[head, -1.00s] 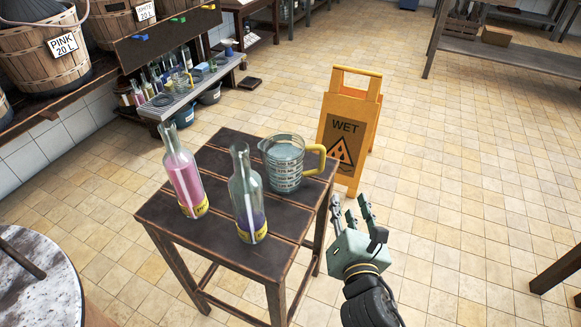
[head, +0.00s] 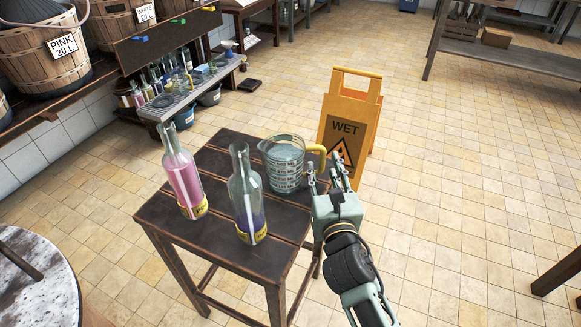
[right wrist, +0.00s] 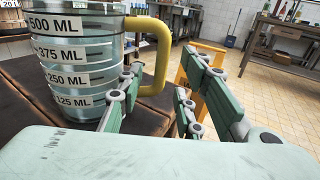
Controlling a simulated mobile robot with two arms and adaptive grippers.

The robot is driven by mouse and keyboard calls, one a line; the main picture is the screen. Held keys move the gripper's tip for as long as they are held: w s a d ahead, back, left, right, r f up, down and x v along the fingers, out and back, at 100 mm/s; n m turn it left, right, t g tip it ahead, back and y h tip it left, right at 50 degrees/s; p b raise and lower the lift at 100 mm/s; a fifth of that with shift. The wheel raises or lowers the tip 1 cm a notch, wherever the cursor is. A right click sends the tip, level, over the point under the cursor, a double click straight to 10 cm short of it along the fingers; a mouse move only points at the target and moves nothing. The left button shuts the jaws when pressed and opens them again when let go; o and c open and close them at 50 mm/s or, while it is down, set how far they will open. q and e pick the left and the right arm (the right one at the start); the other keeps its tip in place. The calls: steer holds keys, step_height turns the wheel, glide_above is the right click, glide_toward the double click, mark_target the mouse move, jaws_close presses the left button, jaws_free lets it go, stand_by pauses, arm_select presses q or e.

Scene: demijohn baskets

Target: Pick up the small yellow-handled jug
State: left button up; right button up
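The small jug (head: 283,166) is clear, with measuring marks and a yellow handle (head: 318,156). It stands upright on the dark wooden stool, its handle to the right. In the right wrist view the jug (right wrist: 75,65) is at the left and its yellow handle (right wrist: 158,55) lies just beyond my fingers. My right gripper (head: 324,178) is open beside the handle, its fingers pointing at it. My left gripper is not in view.
Two bottles, one pink (head: 184,178) and one purple (head: 247,200), stand left of the jug on the stool (head: 215,255). A yellow wet-floor sign (head: 350,120) stands close behind the handle. A round marble-topped table (head: 45,290) is at the lower left.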

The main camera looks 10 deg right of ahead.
jaws_close()
stand_by(0.3)
stand_by(0.4)
steer(key=shift+w+r, duration=0.1)
steer(key=shift+r, duration=0.05)
